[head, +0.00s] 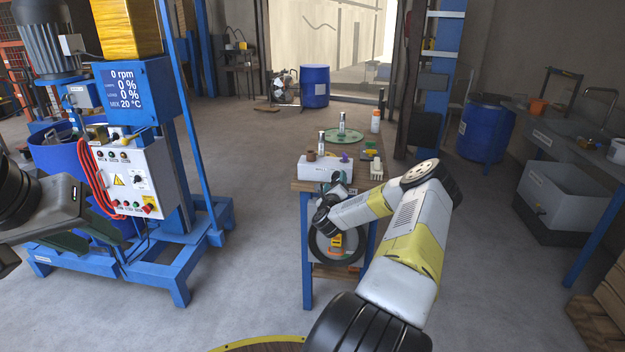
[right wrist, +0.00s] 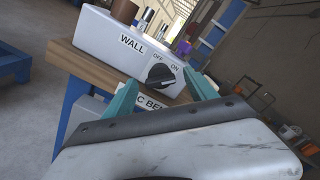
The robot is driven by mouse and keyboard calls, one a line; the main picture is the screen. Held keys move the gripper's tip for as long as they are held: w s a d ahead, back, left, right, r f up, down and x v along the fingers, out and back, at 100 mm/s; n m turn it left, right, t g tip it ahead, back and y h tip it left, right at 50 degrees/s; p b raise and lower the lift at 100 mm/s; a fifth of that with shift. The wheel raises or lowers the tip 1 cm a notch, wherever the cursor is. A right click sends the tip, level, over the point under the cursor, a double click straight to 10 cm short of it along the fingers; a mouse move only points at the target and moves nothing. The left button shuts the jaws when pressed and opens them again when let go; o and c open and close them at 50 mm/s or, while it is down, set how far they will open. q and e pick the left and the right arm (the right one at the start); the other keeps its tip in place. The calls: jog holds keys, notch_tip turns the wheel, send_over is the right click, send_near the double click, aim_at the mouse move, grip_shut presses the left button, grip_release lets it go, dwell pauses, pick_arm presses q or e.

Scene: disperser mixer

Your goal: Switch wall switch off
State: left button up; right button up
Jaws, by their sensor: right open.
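The wall switch is a white box (head: 325,167) at the near end of the wooden bench. In the right wrist view its sloped face (right wrist: 105,45) reads WALL, with OFF and ON above a black rotary knob (right wrist: 159,76). The knob appears turned toward the ON side, though its pointer is small. My right gripper (right wrist: 161,80) is open, its teal fingers on either side of the knob; I cannot tell whether they touch it. In the head view the right gripper (head: 338,190) partly hides the box's front. My left gripper (head: 75,238) is at the far left, by the mixer.
The bench top (head: 362,157) also carries small bottles, a green disc (head: 341,136) and small parts behind the switch. The blue mixer frame with its control box (head: 130,178) stands to the left. Open floor lies between mixer and bench.

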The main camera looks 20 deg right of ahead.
jog(key=c, duration=1.4)
jog(key=shift+a+n, duration=0.1)
jog(key=shift+n, duration=0.2)
jog(key=n, duration=0.4)
jog(key=shift+w, duration=0.1)
jog(key=n, duration=0.5)
jog(key=shift+a+f, duration=0.1)
jog(key=shift+f, duration=0.1)
jog(key=n, duration=0.4)
jog(key=shift+f, duration=0.1)
jog(key=shift+f+n, duration=0.15)
jog(key=shift+n, duration=2.05)
